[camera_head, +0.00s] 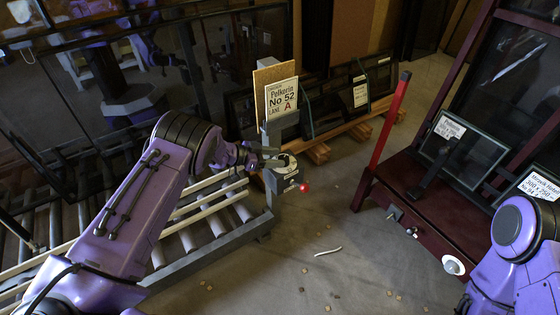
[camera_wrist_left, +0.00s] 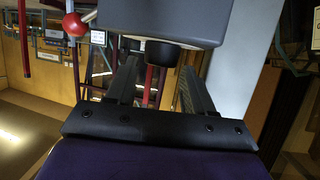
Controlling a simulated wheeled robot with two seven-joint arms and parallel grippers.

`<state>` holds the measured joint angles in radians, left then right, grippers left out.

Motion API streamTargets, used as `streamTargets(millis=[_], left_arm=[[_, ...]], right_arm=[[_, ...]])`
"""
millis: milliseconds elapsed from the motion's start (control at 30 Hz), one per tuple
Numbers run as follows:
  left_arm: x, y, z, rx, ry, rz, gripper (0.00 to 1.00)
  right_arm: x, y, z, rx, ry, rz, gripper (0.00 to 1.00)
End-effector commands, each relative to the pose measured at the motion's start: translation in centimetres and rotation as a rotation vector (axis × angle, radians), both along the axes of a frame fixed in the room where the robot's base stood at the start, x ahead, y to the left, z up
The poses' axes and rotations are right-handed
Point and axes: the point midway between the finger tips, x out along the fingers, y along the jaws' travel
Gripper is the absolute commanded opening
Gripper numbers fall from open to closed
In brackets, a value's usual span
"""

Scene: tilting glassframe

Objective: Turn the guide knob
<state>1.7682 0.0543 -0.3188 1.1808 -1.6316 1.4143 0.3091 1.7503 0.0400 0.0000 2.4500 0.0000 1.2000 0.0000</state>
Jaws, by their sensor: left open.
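A grey guide box (camera_head: 284,176) sits on a post at the end of the roller conveyor, with a red ball (camera_head: 304,187) on its right side. In the left wrist view, the box (camera_wrist_left: 160,18) is close, and the red ball (camera_wrist_left: 74,25) is at upper left. A dark round knob (camera_wrist_left: 162,53) projects from the box. My left gripper (camera_head: 272,156) is open at the box; in its wrist view the fingers (camera_wrist_left: 160,85) stand on either side of the knob, with no clear contact. My right gripper is out of view; only its purple arm shows at lower right.
The roller conveyor (camera_head: 190,238) runs beneath my left arm. A sign (camera_head: 281,97) stands behind the box. Framed panes lean on wooden bearers (camera_head: 360,131) at the back. A dark red rack (camera_head: 425,215) with glass panes is at right. Open floor lies between.

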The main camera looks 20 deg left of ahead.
Motion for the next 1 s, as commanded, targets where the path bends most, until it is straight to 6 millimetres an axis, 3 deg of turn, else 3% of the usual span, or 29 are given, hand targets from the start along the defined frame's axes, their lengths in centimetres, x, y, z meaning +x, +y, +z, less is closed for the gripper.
streamTargets(millis=[133,433,467,567,1000], left_arm=[[1.0,-1.3,-0.8,0.001,-0.001,0.001,0.52],[1.3,-1.7,-0.9,0.000,0.000,0.001,0.52],[1.3,-1.7,-0.9,0.000,0.000,0.001,0.46],[1.3,-1.7,-0.9,0.000,0.000,0.001,0.13],[1.1,-1.8,-0.6,0.000,0.002,0.072,0.11]], right_arm=[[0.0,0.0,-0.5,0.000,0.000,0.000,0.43],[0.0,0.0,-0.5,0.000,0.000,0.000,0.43],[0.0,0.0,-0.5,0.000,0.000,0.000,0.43],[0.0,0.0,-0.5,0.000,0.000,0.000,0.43],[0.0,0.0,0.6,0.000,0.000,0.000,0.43]])
